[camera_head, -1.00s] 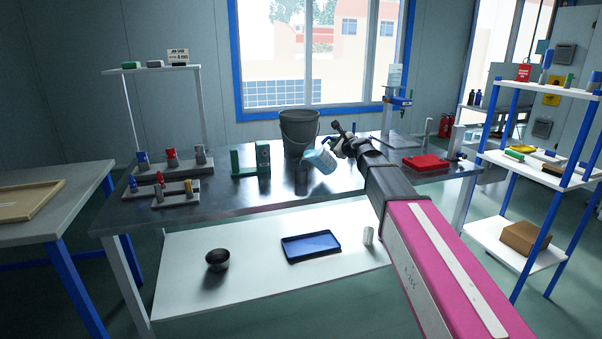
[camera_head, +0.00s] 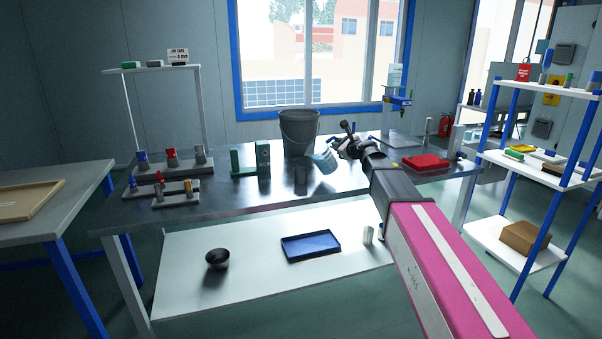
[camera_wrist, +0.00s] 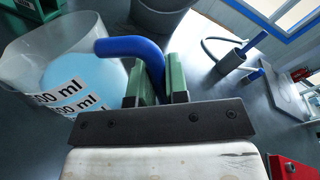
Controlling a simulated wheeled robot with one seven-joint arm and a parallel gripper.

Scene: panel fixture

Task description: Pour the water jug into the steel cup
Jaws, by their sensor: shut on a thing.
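My gripper (camera_wrist: 160,85) is shut on the blue handle (camera_wrist: 130,47) of the water jug, with the handle between its green fingers. The jug (camera_wrist: 75,75) is clear, with black ml markings and light blue water inside. I cannot see into the cup, and no stream of water is clear. I cannot make out the cup in the wrist view.
A dark bucket (camera_head: 298,132) stands close behind the jug. A green fixture (camera_head: 262,158) is to the left, with small-part stands farther left. A red tray (camera_head: 426,162) lies on the right.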

